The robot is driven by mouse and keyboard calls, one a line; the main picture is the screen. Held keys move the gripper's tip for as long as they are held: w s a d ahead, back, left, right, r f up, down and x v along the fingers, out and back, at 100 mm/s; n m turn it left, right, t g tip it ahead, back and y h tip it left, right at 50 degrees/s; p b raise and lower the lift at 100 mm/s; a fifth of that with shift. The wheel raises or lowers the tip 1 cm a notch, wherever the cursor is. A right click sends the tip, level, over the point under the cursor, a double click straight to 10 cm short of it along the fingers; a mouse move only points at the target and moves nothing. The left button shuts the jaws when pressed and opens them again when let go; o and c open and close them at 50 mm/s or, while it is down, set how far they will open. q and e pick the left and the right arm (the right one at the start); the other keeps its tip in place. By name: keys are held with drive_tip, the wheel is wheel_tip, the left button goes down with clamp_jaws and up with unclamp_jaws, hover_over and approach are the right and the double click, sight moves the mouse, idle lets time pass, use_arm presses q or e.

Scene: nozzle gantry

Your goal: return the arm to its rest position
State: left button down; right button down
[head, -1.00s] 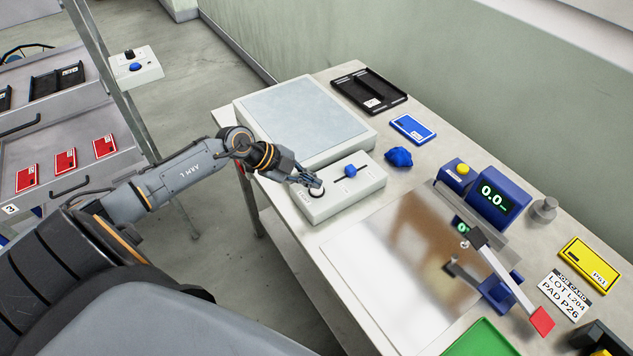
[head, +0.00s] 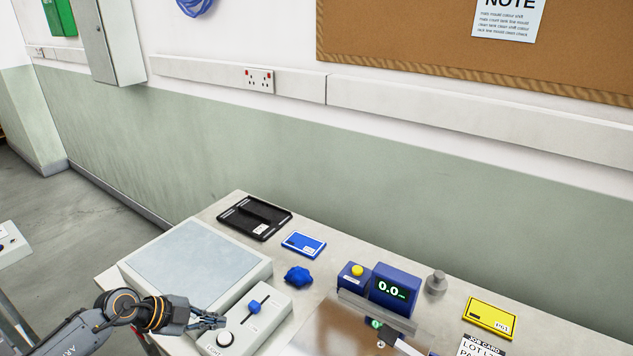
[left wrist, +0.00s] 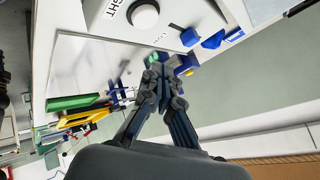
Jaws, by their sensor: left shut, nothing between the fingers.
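My left arm (head: 78,331) comes in at the bottom left of the head view. My left gripper (head: 222,321) is shut and empty. In the head view it shows at the left end of the white control box (head: 269,330), by the round white button (head: 225,338). The box also has a blue slider knob (head: 254,306). In the left wrist view the gripper fingers (left wrist: 163,72) are together, and the white button (left wrist: 145,14) shows beyond them, apart from the fingertips in the picture. My right gripper is not in view.
A pale square plate (head: 195,263) lies left of the box. Behind are a black tray (head: 280,217), a blue card (head: 304,244) and a blue lump (head: 298,276). A blue display unit (head: 395,288), a grey weight (head: 436,283) and a yellow card (head: 490,318) stand right. A wall closes the back.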

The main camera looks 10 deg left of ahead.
use_arm(q)
drive_tip(key=w+d+r+n+t+y, duration=0.1)
drive_tip(key=w+d+r+n+t, duration=0.1)
drive_tip(key=d+r+n+t, duration=0.85)
drive_tip(key=s+a+f+n+g+y, duration=0.4)
drive_tip(key=s+a+f+n+y, duration=0.25)
drive_tip(key=s+y, duration=0.2)
drive_tip(key=s+d+f+g+h, duration=0.25)
drive_tip(key=s+d+g, duration=0.2)
drive_tip(key=s, duration=0.45)
drive_tip(key=s+d+f+g+h, duration=0.1)
drive_tip(key=s+d+f+g, duration=0.35)
drive_tip(key=s, duration=0.45)
wheel_tip(320, 180, down, 32)
drive_tip(key=s+g+b, duration=0.2)
drive_tip(key=b, duration=0.3)
drive_tip(key=s+a+f+b, duration=0.1)
drive_tip(key=s+f+b, duration=0.1)
drive_tip(key=s+f, duration=0.5)
drive_tip(key=s+a+f+m+b, duration=0.1)
drive_tip(key=s+a+f+b, duration=0.1)
drive_tip(key=s+f, duration=0.6)
wheel_tip(320, 180, down, 4)
drive_tip(key=shift+s+a+f+g+y, duration=0.1)
drive_tip(key=shift+s+a+g+y, duration=0.15)
drive_tip(key=shift+g+y, duration=0.15)
